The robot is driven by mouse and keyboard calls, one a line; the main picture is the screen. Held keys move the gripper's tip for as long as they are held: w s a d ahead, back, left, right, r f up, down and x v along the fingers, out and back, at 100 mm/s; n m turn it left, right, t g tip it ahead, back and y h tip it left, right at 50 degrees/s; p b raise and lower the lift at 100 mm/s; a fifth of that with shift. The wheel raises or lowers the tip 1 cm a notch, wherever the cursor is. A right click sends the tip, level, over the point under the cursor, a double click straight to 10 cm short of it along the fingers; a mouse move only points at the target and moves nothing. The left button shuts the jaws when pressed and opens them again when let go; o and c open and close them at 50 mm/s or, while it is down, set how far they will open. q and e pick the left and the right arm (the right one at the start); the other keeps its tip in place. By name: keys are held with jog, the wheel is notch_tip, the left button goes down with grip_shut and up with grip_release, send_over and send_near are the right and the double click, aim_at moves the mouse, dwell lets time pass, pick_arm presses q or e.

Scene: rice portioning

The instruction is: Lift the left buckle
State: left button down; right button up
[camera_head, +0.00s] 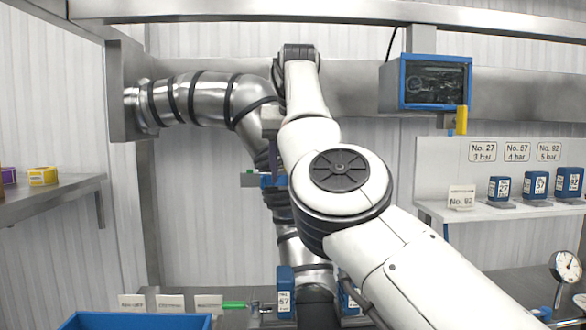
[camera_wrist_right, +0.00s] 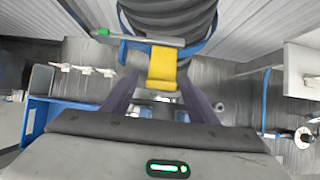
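A dark ribbed hose (camera_wrist_right: 170,20) hangs down, wrapped by a blue band (camera_wrist_right: 128,50) with a yellow buckle tab (camera_wrist_right: 162,68) and a grey lever with a green tip. The blue band also shows in the head view (camera_head: 268,181). My right gripper (camera_wrist_right: 160,82) is open, its purple fingers on either side of the yellow tab, with a gap visible on both sides. In the head view its purple fingers (camera_head: 273,160) are partly hidden by my white right arm. I cannot tell which buckle is the left one. My left gripper is not in view.
A blue bin (camera_head: 135,321) stands at the front left. A blue block marked 57 (camera_head: 285,304) stands beside a green-handled valve (camera_head: 234,305). A monitor (camera_head: 434,82), a shelf with blue blocks (camera_head: 535,186) and a gauge (camera_head: 566,267) are at the right.

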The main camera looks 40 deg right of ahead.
jog(key=shift+s+r, duration=0.1)
jog(key=shift+r, duration=0.15)
jog(key=p+v, duration=0.1)
jog(key=v, duration=0.9)
jog(key=shift+s, duration=0.1)
